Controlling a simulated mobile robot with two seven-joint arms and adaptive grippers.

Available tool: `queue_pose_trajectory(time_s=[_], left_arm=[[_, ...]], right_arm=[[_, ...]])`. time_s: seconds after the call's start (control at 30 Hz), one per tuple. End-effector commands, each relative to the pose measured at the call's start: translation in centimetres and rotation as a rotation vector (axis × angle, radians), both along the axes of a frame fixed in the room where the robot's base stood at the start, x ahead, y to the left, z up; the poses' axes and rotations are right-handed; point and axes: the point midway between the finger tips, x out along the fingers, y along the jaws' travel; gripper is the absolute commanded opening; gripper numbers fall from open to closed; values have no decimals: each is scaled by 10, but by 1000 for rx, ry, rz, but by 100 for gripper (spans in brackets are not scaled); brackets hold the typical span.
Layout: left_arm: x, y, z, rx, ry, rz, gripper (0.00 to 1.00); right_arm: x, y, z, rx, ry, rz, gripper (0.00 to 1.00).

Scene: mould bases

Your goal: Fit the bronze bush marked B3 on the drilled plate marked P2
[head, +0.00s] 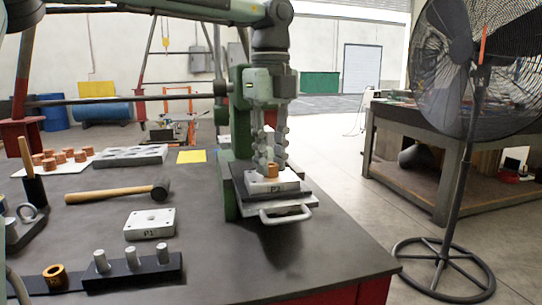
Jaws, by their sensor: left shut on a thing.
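The drilled plate P2 (262,187) is a pale block with its mark on the front face, lying on a dark bed at the green press. My left gripper (270,166) points straight down over the plate, its fingers shut on a small bronze bush (271,171). The bush is at the plate's top face; I cannot tell whether it touches the plate or sits in a hole. I cannot read a mark on it. My right gripper is not in view.
Plate P1 (150,223) lies front left. A dark block with pegs (133,268) and another bronze bush (54,276) are nearer. A mallet (120,193), several copper-coloured pieces (60,157) and a grey drilled block (130,156) lie behind. The tabletop right of the pegs is clear.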

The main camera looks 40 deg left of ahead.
Motion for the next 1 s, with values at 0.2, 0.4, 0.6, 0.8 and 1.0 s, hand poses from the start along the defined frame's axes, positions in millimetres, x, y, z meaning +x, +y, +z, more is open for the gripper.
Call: queue_pose_trajectory(time_s=[0.2,0.4,0.6,0.8,1.0], left_arm=[[0,0,-3,0,0,0,0],[0,0,-3,0,-1,0,0],[0,0,-3,0,-1,0,42],[0,0,-3,0,-1,0,46],[0,0,1,0,-2,1,46]], right_arm=[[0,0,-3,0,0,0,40],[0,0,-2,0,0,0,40],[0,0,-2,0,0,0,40],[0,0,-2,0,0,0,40],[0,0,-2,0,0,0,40]])
